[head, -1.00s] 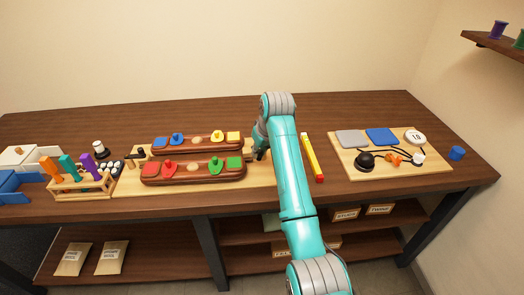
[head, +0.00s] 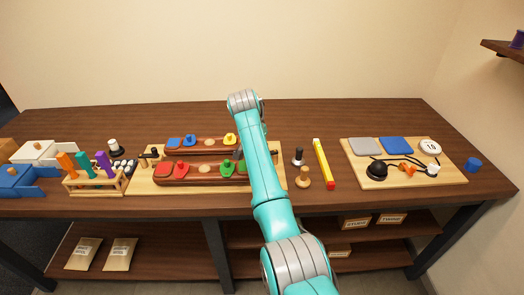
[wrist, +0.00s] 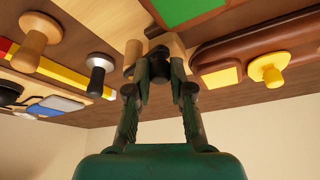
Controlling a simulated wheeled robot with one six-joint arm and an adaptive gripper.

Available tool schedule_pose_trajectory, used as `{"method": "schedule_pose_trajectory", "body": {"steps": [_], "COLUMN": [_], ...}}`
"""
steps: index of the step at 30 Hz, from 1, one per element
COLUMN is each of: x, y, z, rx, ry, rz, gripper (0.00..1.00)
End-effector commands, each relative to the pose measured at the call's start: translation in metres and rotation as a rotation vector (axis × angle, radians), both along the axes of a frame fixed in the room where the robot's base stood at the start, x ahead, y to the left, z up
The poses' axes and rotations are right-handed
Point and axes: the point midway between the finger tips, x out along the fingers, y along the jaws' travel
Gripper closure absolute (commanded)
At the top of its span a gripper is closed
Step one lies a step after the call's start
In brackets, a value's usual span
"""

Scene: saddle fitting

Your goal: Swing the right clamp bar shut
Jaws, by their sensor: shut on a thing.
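My gripper (wrist: 157,76) shows in the wrist view, its two dark fingers closed in on a dark round piece of the right clamp bar (wrist: 157,60). Light wooden posts of the clamp stand right beside the fingertips. In the head view my arm covers the gripper and the right clamp, so the bar's angle cannot be told there. Two brown saddle rails, the rear one (head: 207,139) and the front one (head: 188,180), lie on a light board (head: 141,186). The left clamp bar (head: 149,155) is dark on a wooden post.
A black-and-white peg (head: 298,157), a wooden peg (head: 303,178) and a yellow bar (head: 323,163) stand or lie right of the board. A second board (head: 447,178) with pads and cords lies farther right. The rear table strip is clear.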

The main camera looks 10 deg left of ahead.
Motion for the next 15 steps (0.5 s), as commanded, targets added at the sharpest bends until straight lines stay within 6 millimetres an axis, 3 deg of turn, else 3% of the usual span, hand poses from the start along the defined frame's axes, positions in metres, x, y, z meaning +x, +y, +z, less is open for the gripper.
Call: {"method": "schedule_pose_trajectory", "body": {"steps": [15], "x": [0.013], "y": [0.007], "z": [0.0], "rx": [0.0], "ry": [0.002], "rz": [-0.261], "gripper": [1.0]}}
